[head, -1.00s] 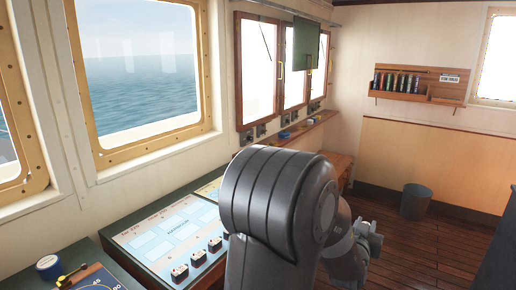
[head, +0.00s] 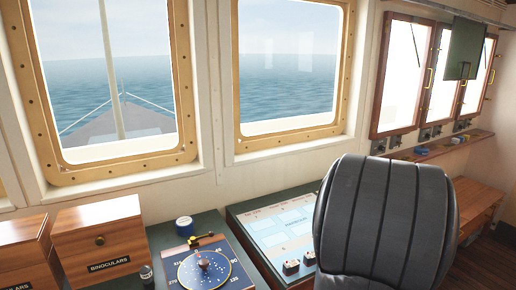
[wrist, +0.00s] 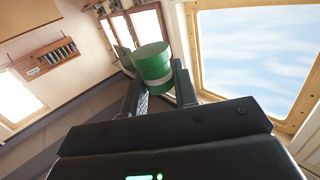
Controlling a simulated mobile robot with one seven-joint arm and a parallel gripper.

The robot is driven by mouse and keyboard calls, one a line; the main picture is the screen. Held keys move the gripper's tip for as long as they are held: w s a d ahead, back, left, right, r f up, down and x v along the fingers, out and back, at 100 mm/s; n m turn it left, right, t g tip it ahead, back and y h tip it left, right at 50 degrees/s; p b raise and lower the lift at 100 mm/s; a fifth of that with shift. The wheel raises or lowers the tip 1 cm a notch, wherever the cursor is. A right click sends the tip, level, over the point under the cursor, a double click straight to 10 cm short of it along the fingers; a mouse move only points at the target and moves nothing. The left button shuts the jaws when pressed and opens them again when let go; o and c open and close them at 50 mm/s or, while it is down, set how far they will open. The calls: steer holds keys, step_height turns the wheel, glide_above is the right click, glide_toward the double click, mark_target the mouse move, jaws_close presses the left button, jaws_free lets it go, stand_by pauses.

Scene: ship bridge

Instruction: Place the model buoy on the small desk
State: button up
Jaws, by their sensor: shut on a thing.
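The model buoy (wrist: 152,62), a green cylinder with a pale band round its middle, shows in the wrist view. My gripper (wrist: 160,82) is shut on it, with one dark finger on either side, and holds it clear of any surface.
A console with a lit panel (head: 285,232) stands under the windows. A narrow shelf (head: 440,147) with small items runs along the right wall.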

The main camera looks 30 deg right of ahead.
steer(key=w+a+n+t+y, duration=0.3)
steer(key=w+a, duration=0.7)
steer(key=a, duration=0.1)
steer(key=w+a+n+t+y, duration=0.1)
steer(key=w+a+n+y, duration=0.1)
steer(key=a, duration=0.9)
steer(key=w+a+n+t+y, duration=0.1)
steer(key=w+a+y, duration=0.4)
steer(key=a, duration=0.6)
steer(key=w+a+n+t+y, duration=0.1)
steer(key=w+a+n+y, duration=0.2)
steer(key=a, duration=0.9)
steer(key=shift+w+n, duration=0.35)
steer(key=shift+n, duration=0.15)
